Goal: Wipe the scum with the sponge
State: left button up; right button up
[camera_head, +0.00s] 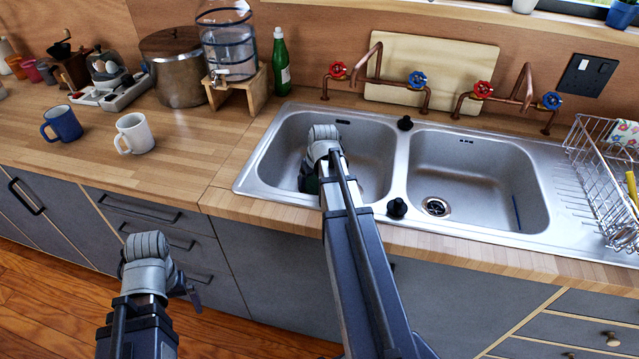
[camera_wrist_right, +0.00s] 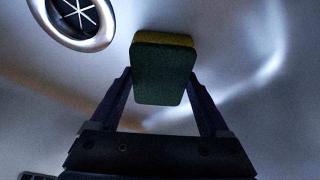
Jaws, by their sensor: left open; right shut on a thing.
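The sponge (camera_wrist_right: 163,78), with a green face and a yellow layer, is between the fingers of my right gripper (camera_wrist_right: 160,88) in the right wrist view. The gripper is shut on it. In the head view my right gripper (camera_head: 309,182) is down inside the left sink basin (camera_head: 285,140), and my arm hides the sponge there. I cannot make out scum in the left basin. A thin dark-blue mark (camera_head: 517,212) is on the right wall of the right basin; I cannot tell what it is. My left gripper (camera_head: 186,287) is open in front of the drawers, below the counter.
The drain (camera_wrist_right: 75,15) shows close to the sponge. The right basin (camera_head: 470,175) is beside it, with a divider between. Taps (camera_head: 417,80) stand behind. A wire dish rack (camera_head: 603,170) is at right. Blue (camera_head: 62,124) and white (camera_head: 134,133) mugs stand on the left counter.

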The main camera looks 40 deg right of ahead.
aim_at(297, 186)
jog(key=shift+w+a, duration=0.35)
jog(key=shift+w+a, duration=1.15)
jog(key=shift+w, duration=0.3)
jog(key=shift+s+r, duration=0.1)
notch_tip(297, 186, up, 6)
jog(key=p, duration=0.6)
jog(key=shift+d, duration=0.1)
jog(key=shift+r+p, duration=1.45)
jog(key=shift+p, duration=0.15)
